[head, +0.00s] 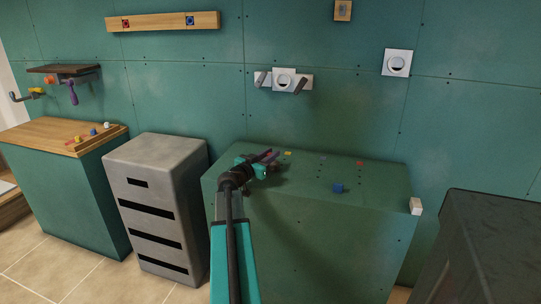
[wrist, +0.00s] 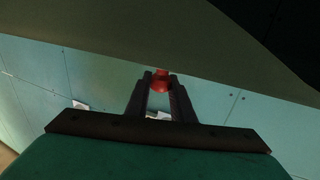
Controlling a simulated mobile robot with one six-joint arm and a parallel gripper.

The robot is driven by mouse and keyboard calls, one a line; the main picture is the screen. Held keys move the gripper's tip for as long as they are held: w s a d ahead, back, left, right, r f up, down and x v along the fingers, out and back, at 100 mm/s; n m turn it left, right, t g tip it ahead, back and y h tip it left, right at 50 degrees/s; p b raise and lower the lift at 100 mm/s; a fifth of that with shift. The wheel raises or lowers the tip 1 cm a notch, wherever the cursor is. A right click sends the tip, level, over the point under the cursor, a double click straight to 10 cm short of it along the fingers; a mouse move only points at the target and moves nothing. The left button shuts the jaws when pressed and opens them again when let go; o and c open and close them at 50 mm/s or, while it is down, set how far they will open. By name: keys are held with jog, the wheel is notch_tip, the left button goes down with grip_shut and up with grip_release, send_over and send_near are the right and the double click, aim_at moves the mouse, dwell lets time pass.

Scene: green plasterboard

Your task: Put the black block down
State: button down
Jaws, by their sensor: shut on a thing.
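My gripper (head: 268,158) is over the left part of the green cabinet top (head: 300,200). In the wrist view its two dark fingers (wrist: 161,84) are shut on a small red thing (wrist: 161,77) held between their tips. In the head view the fingers and arm hide what is held. I cannot make out a black block in either view. A blue block (head: 338,188) sits on the cabinet top to the right of the gripper. Small yellow (head: 288,153), purple (head: 323,157) and red (head: 360,164) pieces lie toward the back.
A white block (head: 415,206) is at the cabinet's right edge. A grey drawer unit (head: 158,165) stands to the left, a dark cabinet (head: 490,250) to the right. White wall fixtures (head: 284,80) are above. The cabinet top's front middle is clear.

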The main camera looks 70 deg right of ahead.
jog(key=shift+f, duration=0.15)
jog(key=c, duration=1.5)
grip_release()
jog(key=shift+c, duration=0.2)
jog(key=shift+a+r, duration=0.15)
jog(key=shift+r, duration=0.05)
jog(key=b+v, duration=0.1)
jog(key=v, duration=1)
jog(key=shift+w+a, duration=0.1)
jog(key=shift+a, duration=0.3)
